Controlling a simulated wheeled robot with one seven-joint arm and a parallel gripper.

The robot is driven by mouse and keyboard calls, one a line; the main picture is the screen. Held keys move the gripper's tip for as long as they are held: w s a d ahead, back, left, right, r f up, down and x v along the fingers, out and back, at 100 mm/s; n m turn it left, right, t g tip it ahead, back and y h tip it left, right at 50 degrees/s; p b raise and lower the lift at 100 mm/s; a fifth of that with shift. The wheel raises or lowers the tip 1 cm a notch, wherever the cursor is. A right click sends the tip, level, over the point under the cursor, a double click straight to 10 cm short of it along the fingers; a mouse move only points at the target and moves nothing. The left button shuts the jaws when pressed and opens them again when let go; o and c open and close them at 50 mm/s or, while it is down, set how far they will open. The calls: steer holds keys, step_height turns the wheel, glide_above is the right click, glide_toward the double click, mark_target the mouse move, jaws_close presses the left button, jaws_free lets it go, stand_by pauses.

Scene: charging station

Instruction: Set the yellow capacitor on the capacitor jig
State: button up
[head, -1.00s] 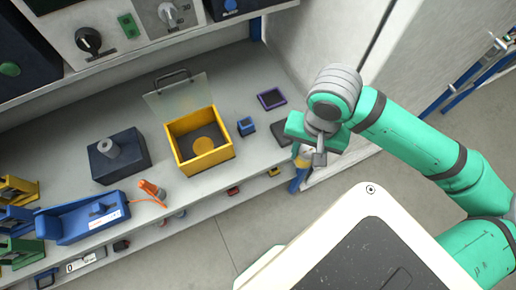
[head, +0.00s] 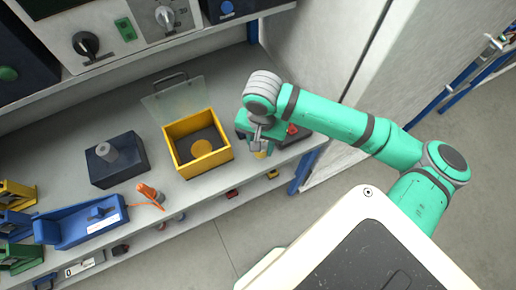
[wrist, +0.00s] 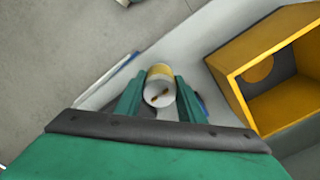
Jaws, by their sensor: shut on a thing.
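The yellow capacitor (wrist: 160,84) is a short cylinder with a pale end face and two small terminals. It sits between the green fingers of my gripper (wrist: 160,97) in the wrist view, and the fingers are shut on it. In the head view my gripper (head: 259,146) is over the right part of the bench, right of an open yellow box (head: 214,164); a bit of the yellow capacitor (head: 262,154) shows below it. The box has a dark floor with a yellow disc and also shows in the wrist view (wrist: 240,99). It may be the capacitor jig; I cannot tell for certain.
The box's clear lid (head: 176,100) stands open behind it. A dark block with a grey cylinder (head: 118,163) and an orange tool (head: 147,191) are to the left. A red knob (head: 292,129) is right of my gripper. Shelf edges rise behind.

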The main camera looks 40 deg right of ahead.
steer(key=shift+w+a+f, duration=0.15)
steer(key=shift+w+f, duration=0.45)
steer(key=shift+f, duration=1.3)
steer(key=shift+f, duration=0.2)
steer(key=o, duration=1.1)
